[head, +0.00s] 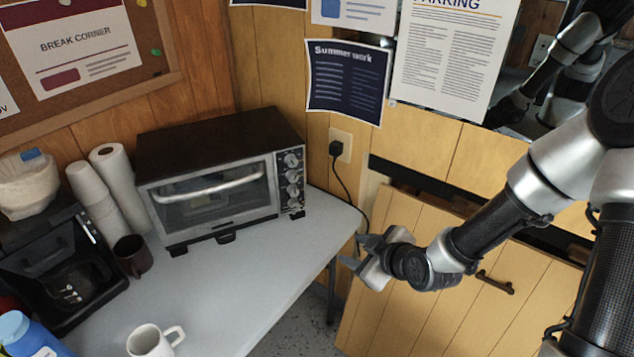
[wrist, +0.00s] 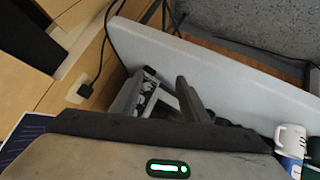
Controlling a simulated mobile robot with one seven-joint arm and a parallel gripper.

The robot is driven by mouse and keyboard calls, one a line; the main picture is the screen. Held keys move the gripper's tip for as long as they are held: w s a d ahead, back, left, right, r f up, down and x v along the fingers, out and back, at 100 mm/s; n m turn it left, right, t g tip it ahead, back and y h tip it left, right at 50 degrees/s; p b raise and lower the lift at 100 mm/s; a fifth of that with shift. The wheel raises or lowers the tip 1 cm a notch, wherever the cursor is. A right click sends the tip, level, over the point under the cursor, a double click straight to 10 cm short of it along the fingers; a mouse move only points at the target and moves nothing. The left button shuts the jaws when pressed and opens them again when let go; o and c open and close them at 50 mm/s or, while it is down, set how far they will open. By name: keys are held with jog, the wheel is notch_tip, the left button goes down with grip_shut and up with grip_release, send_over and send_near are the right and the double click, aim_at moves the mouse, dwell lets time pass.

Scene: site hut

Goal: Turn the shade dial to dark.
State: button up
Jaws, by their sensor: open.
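The toaster oven (head: 215,185) stands on the table against the wood wall, its glass door with a silver handle closed. Its control panel (head: 291,183) at the right front carries several round silver knobs in a column. The labels are too small to read, so I cannot tell which knob is the shade dial or its setting. My gripper (head: 355,251) is open and empty, to the right of the oven past the table's right edge, apart from the knobs. In the wrist view my fingers (wrist: 155,92) show with part of the oven's knob panel between them, mostly hidden.
The grey table (head: 255,270) is clear in front of the oven. A plug with a black cord (head: 347,185) hangs right of the oven.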

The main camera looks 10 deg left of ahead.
jog(key=a+f+t+y+b, duration=0.2)
jog(key=a+f+y+b, duration=0.15)
jog(key=a, duration=0.25)
jog(key=m+t+b, duration=0.3)
jog(key=t+b, duration=0.1)
jog(key=t, duration=0.1)
send_near(295, 194)
jog(key=shift+y, duration=0.45)
jog(key=x, duration=0.7)
jog(key=shift+w+a+f, duration=0.1)
jog(key=shift+w, duration=0.3)
grip_shut()
